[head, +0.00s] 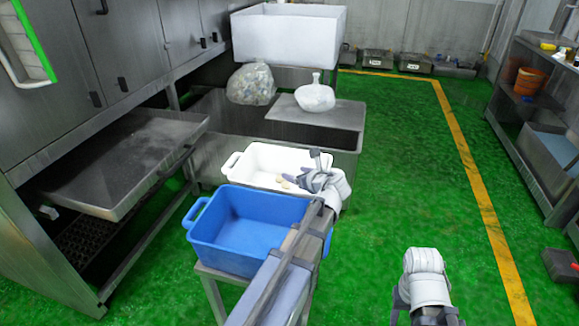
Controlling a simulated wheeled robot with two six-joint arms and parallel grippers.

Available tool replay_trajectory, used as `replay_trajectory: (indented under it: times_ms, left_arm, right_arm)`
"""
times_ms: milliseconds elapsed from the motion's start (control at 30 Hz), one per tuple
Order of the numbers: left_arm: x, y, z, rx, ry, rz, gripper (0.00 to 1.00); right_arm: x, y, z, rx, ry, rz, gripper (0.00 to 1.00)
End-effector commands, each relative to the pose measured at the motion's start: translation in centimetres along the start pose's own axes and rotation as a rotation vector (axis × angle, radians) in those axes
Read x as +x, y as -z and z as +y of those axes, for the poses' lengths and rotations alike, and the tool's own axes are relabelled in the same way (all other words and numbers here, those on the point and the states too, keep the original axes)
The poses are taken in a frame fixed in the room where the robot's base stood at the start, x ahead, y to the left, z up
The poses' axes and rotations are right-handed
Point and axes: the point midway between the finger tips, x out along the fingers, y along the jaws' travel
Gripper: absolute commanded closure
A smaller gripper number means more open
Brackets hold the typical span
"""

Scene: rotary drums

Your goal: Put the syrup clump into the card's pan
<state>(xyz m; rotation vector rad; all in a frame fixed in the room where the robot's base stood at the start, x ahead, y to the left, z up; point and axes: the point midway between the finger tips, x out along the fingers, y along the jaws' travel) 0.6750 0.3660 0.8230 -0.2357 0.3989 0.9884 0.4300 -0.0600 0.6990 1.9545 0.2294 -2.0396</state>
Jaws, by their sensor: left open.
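A white tub (236,178) stands behind a blue tub (225,243). Small tan lumps (285,184) lie in the white tub near its right side; I cannot tell whether one is the syrup clump. My left gripper (303,166) is open over the right part of the white tub, close to the lumps, and hides part of the tub. Of my right arm (427,278), a white part shows low in the picture; its fingertips cannot be made out. Grey pans (376,56) stand on the floor by the back wall, some with small white cards too small to read.
A grey metal bench with a tray (125,165) is at left. Shelves (525,107) stand at right. The green floor between is clear, with a yellow line (465,150).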

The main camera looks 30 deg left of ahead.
Motion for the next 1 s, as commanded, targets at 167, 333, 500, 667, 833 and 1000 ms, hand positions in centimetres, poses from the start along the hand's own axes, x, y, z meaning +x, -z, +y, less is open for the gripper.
replay_trajectory:
  times_ms: [167, 333, 500, 667, 833, 1000]
  left_arm:
    - [-3.3, -0.2, 0.0, 0.001, 0.003, 0.000, 0.27]
    - [-4.6, -0.1, 0.0, 0.000, 0.001, 0.000, 0.27]
    - [-4.9, 0.0, 0.0, -0.001, 0.000, -0.001, 0.27]
    - [-4.9, 0.0, 0.0, -0.001, 0.000, 0.000, 0.27]
    - [-5.1, -0.4, 0.0, -0.001, 0.000, 0.000, 0.27]
    - [-6.0, -2.4, -0.1, -0.001, 0.000, 0.000, 0.27]
  right_arm:
    - [-1.6, -0.1, 0.1, 0.000, 0.000, 0.000, 0.50]
    - [-2.0, -0.1, 0.2, 0.000, 0.000, 0.000, 0.50]
    - [-2.1, -0.1, 0.2, 0.000, 0.000, 0.000, 0.50]
    - [-2.0, -0.1, 0.2, 0.000, 0.000, 0.000, 0.50]
    - [-2.5, -0.1, 0.2, 0.000, 0.000, 0.000, 0.50]
    - [-4.7, -0.3, 0.5, 0.000, 0.000, 0.000, 0.50]
